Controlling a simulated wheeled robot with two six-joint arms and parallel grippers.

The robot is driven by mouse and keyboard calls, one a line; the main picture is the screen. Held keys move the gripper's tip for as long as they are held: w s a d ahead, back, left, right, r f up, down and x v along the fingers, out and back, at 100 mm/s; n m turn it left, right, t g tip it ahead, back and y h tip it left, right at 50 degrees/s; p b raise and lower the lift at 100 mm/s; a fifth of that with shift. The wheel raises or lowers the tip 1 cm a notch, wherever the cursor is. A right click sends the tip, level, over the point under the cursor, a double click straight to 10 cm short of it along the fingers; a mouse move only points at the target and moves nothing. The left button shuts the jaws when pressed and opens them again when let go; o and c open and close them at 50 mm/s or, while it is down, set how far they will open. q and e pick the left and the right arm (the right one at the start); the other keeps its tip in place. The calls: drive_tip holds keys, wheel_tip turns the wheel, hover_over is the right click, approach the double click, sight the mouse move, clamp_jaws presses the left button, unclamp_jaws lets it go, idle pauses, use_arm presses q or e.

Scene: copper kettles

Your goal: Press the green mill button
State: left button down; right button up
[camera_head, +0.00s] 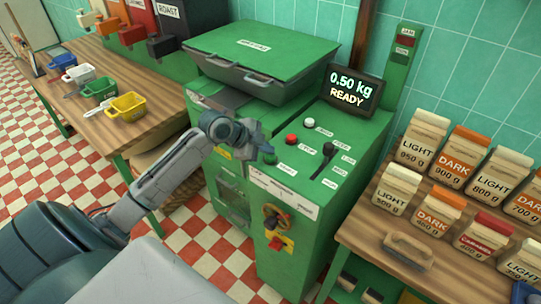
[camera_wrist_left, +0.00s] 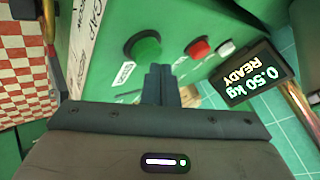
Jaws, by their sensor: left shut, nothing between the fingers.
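The green round button (camera_wrist_left: 143,48) sits on the sloped top panel of the green machine, in line with a red and a white button. In the head view it shows as a small dark green shape (camera_head: 271,160) just below my left fingertips. My left gripper (camera_head: 267,149) reaches in from the left over the panel. Its fingers (camera_wrist_left: 159,74) are shut and empty, and in the left wrist view their tips lie just below and right of the green button. I cannot tell whether they touch the panel.
The red button (camera_head: 291,138), white button (camera_head: 309,122) and a black lever (camera_head: 327,152) share the panel. A display (camera_head: 354,91) reads 0.50 kg READY. A wooden table (camera_head: 359,228) with coffee bags stands right; another (camera_head: 92,127) with small scoops stands left.

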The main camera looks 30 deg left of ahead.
sight(267, 157)
use_arm(q)
drive_tip(key=shift+f+b, duration=0.3)
drive_tip(key=shift+f, duration=0.25)
idle(0.4)
drive_tip(key=shift+r, duration=0.1)
drive_tip(key=shift+r+p, duration=0.75)
drive_tip(key=shift+r, duration=0.1)
wheel_tip(267, 157, up, 5)
drive_tip(key=p, duration=0.4)
drive_tip(key=shift+r, duration=0.1)
idle(0.7)
